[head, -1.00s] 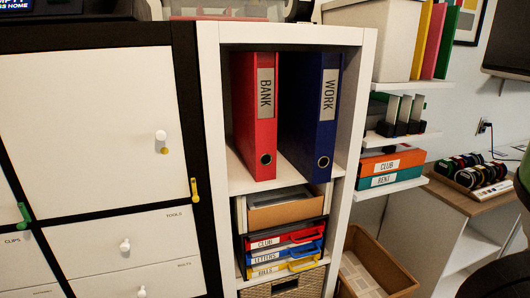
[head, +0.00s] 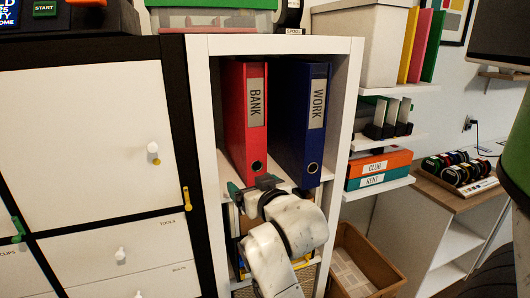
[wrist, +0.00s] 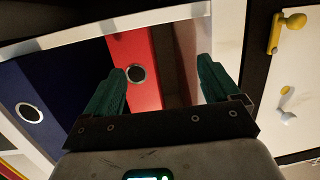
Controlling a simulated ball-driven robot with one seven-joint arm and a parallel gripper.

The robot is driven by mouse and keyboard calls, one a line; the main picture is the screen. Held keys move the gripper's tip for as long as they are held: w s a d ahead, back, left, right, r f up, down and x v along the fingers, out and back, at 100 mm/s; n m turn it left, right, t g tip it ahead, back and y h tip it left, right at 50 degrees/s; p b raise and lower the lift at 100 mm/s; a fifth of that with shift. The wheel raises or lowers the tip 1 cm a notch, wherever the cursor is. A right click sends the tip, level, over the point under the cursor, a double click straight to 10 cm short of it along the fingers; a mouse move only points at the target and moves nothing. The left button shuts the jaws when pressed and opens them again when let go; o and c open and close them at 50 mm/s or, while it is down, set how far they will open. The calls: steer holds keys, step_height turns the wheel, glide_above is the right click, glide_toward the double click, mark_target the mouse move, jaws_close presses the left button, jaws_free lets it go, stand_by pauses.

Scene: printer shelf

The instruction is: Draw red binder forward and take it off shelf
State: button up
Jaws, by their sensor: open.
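The red binder (head: 246,118), labelled BANK, stands upright in the upper shelf compartment, left of the blue binder (head: 312,120) labelled WORK. My gripper (head: 253,184) is in front of the red binder's lower end, near the shelf edge. In the wrist view my gripper (wrist: 160,90) has two green fingers spread apart. The red binder's spine (wrist: 148,95) and its finger hole lie between them in that view, with no contact that I can make out. The blue binder also shows at the left of the wrist view (wrist: 55,100).
The white shelf's side panels (head: 345,110) bound the compartment. My arm covers much of the lower trays. A white cabinet door (head: 85,135) with knob and yellow latch is at left. A brown bin (head: 385,262) stands on the floor at right. There is a gap left of the red binder.

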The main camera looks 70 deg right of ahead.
mark_target(251, 141)
steer(key=d+r, duration=0.1)
steer(key=r, duration=0.1)
steer(key=s+d+r+h, duration=0.1)
steer(key=r, duration=0.1)
steer(key=s+r+m+h, duration=0.1)
steer(key=r, duration=0.1)
steer(key=shift+s+d+r, duration=0.1)
steer(key=shift+d+r, duration=0.15)
steer(key=shift+d, duration=0.15)
steer(key=p+x, duration=0.2)
steer(key=x, duration=0.8)
steer(key=shift+w+d+r, duration=0.15)
steer(key=shift+w+d, duration=0.1)
steer(key=shift+w, duration=0.05)
jaws_close()
